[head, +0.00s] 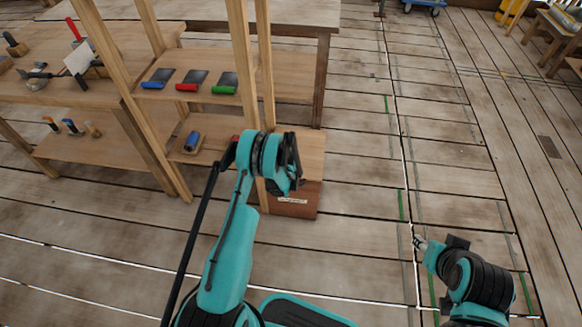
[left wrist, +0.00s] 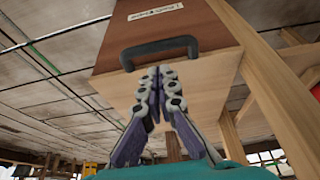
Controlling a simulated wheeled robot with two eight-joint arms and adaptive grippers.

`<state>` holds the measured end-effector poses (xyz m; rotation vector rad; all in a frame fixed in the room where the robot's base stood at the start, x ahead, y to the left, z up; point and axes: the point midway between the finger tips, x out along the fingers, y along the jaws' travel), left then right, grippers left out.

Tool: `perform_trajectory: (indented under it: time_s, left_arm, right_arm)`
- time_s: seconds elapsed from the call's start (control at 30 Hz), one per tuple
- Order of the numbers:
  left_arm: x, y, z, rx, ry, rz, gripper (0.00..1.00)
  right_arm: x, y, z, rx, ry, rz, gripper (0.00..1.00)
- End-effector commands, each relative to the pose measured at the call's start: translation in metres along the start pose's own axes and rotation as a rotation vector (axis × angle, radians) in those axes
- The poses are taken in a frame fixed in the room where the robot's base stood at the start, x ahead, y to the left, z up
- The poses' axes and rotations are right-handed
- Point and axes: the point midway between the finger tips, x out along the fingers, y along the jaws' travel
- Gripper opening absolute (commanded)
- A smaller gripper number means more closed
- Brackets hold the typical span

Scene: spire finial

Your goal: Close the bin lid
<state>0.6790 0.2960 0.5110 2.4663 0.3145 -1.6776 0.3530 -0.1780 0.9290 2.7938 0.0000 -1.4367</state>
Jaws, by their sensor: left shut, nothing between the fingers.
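The bin (head: 297,204) is a box with a dark brown labelled front and stands on the floor by the wooden shelf frame. Its front also shows in the left wrist view (left wrist: 165,25). The light wood lid (head: 308,150) appears to lie flat on top; I see no gap. In the head view my left arm hides part of the lid and the handle. My right gripper (head: 418,241) is low at right, its jaws too small to read.
The shelf frame (head: 152,90) stands directly left of the bin. A workbench (head: 100,50) with tools is at the left. The plank floor (head: 360,150) right of the bin is clear.

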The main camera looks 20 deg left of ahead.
Motion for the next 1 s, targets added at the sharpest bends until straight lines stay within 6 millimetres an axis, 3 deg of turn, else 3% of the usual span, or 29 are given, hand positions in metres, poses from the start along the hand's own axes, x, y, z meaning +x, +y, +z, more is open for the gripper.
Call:
perform_trajectory:
  time_s: [0.33, 0.77, 1.0]
  left_arm:
    - [0.021, 0.0, 0.009, 0.0, -0.001, 0.0, 0.0]
    - [0.021, 0.0, 0.008, 0.0, -0.001, 0.0, 0.0]
    - [0.01, 0.001, 0.0, 0.001, -0.001, 0.0, 0.0]
  right_arm:
    - [0.0, 0.0, 0.0, 0.0, 0.0, 0.0, 0.4]
    - [0.0, 0.0, 0.0, 0.0, 0.0, 0.0, 0.4]
    - [-0.004, 0.0, -0.003, 0.0, 0.0, 0.0, 0.4]
